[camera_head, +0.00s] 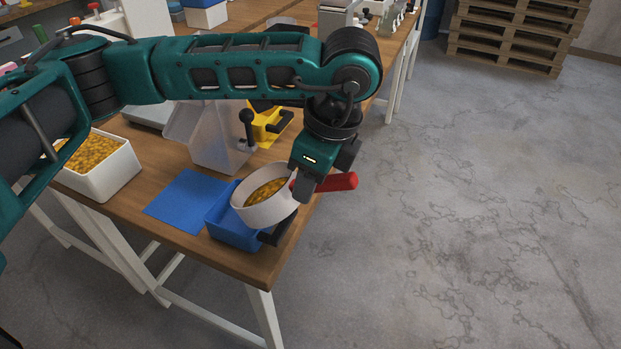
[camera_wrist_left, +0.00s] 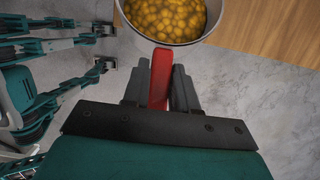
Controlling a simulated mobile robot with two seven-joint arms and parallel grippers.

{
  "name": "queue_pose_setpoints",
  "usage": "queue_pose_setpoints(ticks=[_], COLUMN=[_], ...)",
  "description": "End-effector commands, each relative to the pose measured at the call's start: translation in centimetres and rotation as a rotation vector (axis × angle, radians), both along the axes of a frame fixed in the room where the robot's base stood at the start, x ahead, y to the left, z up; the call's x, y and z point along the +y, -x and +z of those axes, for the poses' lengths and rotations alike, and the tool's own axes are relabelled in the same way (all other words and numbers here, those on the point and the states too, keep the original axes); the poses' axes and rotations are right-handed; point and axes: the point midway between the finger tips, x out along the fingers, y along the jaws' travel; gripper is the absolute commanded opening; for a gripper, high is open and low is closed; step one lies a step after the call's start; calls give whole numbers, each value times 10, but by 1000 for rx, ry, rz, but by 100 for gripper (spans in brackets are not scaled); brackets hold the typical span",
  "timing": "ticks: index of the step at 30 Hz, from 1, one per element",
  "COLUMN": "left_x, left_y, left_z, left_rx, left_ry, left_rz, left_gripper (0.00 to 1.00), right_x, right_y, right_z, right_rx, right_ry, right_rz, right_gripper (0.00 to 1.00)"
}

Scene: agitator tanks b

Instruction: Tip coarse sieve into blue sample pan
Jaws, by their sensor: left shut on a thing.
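The coarse sieve (camera_head: 240,213) is a round pale-walled vessel with a red handle (camera_head: 338,182), holding yellow-brown pieces. My left gripper (camera_head: 300,192) is shut on the red handle, which also shows between its fingers in the left wrist view (camera_wrist_left: 160,80). The sieve is over the blue sample pan (camera_head: 228,233), slightly tilted in the head view, with the pieces inside it. The sieve hides much of the pan's inside; I cannot tell whether they touch. In the left wrist view the sieve (camera_wrist_left: 207,32) is at the top edge, partly cut off. My right gripper is not in view.
A flat blue mat (camera_head: 185,200) lies left of the pan. A white bin (camera_head: 117,179) of yellow-brown pieces stands at the table's left. A clear container (camera_head: 212,140) and a yellow device (camera_head: 268,125) stand behind. The wooden table's (camera_head: 262,268) front corner is close to the pan.

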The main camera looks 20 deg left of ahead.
Motion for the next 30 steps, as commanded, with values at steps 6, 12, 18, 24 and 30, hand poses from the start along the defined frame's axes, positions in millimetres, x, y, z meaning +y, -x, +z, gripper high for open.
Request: queue_pose_setpoints(ticks=[6, 12, 18, 24, 30], left_x=[1, 4, 7, 7, 8], left_y=[0, 0, -1, -1, -1], left_z=[1, 6, 11, 12, 12], left_rx=[0, 5, 7, 7, 7], left_ry=[8, 54, 97, 101, 107], left_rz=[1, 2, 1, -1, 0], left_gripper=[0, 0, 0, 0, 0], right_x=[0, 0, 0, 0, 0], right_y=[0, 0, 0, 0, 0], right_z=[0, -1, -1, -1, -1], right_rx=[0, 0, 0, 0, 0], right_ry=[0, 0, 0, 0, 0], right_rz=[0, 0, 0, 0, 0], right_gripper=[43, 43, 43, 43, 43])
